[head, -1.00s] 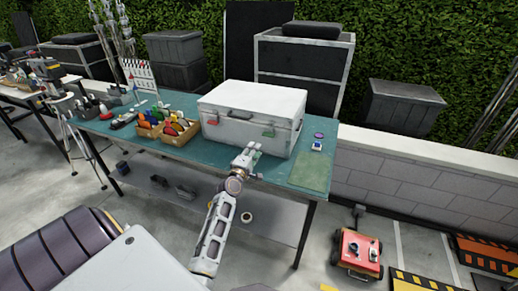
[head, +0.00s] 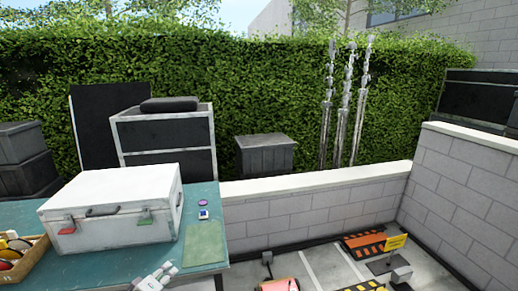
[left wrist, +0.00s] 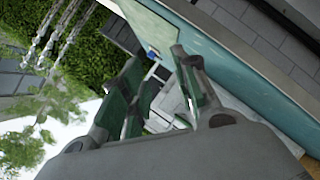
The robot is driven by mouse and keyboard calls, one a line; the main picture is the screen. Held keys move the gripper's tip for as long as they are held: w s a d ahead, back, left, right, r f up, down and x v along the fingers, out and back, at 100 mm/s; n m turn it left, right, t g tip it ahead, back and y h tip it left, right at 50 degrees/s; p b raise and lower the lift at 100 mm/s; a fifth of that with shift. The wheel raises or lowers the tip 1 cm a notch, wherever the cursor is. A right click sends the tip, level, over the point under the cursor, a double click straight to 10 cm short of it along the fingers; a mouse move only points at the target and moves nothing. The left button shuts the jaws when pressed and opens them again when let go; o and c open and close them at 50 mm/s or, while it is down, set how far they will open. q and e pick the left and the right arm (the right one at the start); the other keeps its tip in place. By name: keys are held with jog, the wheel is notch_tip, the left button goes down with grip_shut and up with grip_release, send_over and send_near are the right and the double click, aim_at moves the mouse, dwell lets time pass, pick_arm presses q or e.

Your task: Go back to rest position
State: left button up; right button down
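My left gripper (head: 163,274) shows at the bottom edge of the head view, in front of the white case (head: 100,222) on the teal table (head: 212,276). Most of its arm is cut off below. In the left wrist view, the fingers of my left gripper (left wrist: 158,58) stand apart with a gap between them, and nothing is held. Parts of a white surface show beyond them. The white case is closed, with a red and a green latch on its front. My right gripper is in neither view.
A tan tray (head: 25,258) of coloured items sits left of the case. A green mat (head: 205,243) lies right of it. A low block wall (head: 310,212) runs behind the table.

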pick_arm(q)
jog(key=s+d+f+m+g+y, duration=0.1)
jog(key=s+d+f+m+g, duration=0.2)
jog(key=s, duration=0.5)
jog(key=s+d+f+m+g, duration=0.1)
jog(key=s+d+m+g, duration=0.2)
jog(key=s+m, duration=0.35)
jog(key=s+d+f+m+g+y, duration=0.1)
jog(key=s+d+f+m+g, duration=0.2)
jog(key=s, duration=0.7)
jog(key=s+f+g, duration=0.2)
jog(key=s+f, duration=0.1)
jog(key=f, duration=2.9)
jog(key=s+a+f, duration=0.2)
jog(key=s+f, duration=0.7)
jog(key=s, duration=0.2)
jog(key=s+a+f+g, duration=0.1)
jog(key=s+a+f, duration=0.1)
jog(key=s+f, duration=0.8)
jog(key=shift+s+f, duration=0.2)
jog(key=shift+s, duration=0.3)
jog(key=shift+a+n, duration=0.1)
jog(key=shift+n, duration=0.15)
